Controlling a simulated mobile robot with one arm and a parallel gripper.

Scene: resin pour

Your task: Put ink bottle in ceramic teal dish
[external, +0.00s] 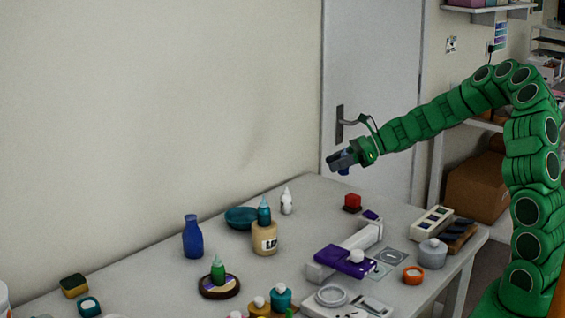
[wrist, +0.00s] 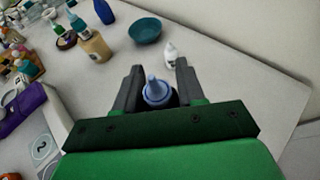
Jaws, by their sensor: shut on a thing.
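The ceramic teal dish (external: 240,217) stands on the table by the wall, behind the tan bottle. In the wrist view the dish (wrist: 145,31) is ahead of my gripper, slightly left, and its inside looks empty. My gripper (external: 343,162) is raised above the back right part of the table. It is shut on a small blue ink bottle (wrist: 156,91) with a pointed nozzle, held between the two fingers (wrist: 157,80). In the external view only a bit of the bottle (external: 344,170) shows below the fingers.
A white dropper bottle (external: 287,202) stands just right of the dish. A tan labelled bottle (external: 264,238) with a teal top is in front of it, and a blue bottle (external: 193,238) is to its left. Bare table lies around the white bottle.

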